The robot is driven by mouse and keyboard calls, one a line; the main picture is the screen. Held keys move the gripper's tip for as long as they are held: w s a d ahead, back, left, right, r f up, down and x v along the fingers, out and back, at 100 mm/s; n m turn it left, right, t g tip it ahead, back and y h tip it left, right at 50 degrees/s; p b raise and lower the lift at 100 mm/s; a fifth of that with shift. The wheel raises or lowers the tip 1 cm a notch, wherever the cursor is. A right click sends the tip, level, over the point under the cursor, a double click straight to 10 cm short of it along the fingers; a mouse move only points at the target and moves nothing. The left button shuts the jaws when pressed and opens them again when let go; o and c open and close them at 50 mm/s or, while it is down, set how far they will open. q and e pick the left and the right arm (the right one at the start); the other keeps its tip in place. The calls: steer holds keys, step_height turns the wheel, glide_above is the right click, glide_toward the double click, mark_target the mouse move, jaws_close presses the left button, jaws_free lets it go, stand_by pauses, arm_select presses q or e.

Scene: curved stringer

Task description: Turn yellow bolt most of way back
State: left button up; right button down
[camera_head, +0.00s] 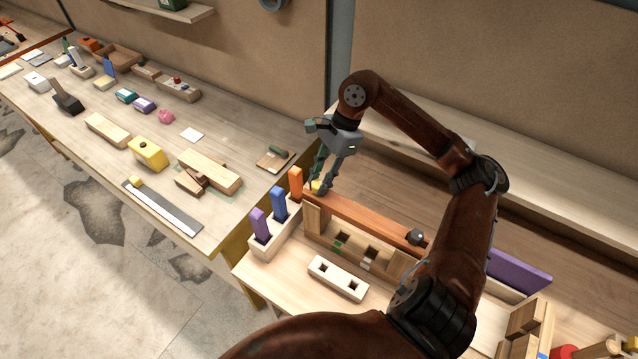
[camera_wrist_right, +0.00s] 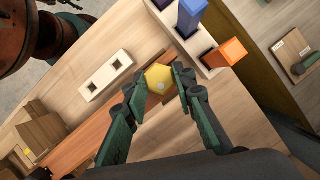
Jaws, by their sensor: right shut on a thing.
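The yellow bolt (camera_head: 316,185) is at the left end of the long reddish-brown board (camera_head: 365,217). In the right wrist view, the hexagonal yellow head of the bolt (camera_wrist_right: 159,77) sits between the two fingertips. My right gripper (camera_head: 320,187) points down at this end of the board and is shut on the bolt head, one green finger on each side. It also shows in the right wrist view (camera_wrist_right: 161,84). The bolt's shank is hidden. My left gripper is not in view.
A holder with purple, blue (camera_head: 279,204) and orange (camera_head: 296,183) upright pieces stands close left of the gripper. A pale block with two square holes (camera_head: 338,279) lies in front of the board. A dark knob (camera_head: 416,237) sits at the board's right end.

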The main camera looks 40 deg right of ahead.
steer(key=n, duration=0.2)
steer(key=n+g, duration=0.1)
steer(key=shift+s+a+r, duration=0.1)
steer(key=shift+a+r, duration=0.15)
steer(key=shift+r, duration=0.05)
steer(key=shift+n+b, duration=0.3)
steer(key=shift+b, duration=0.05)
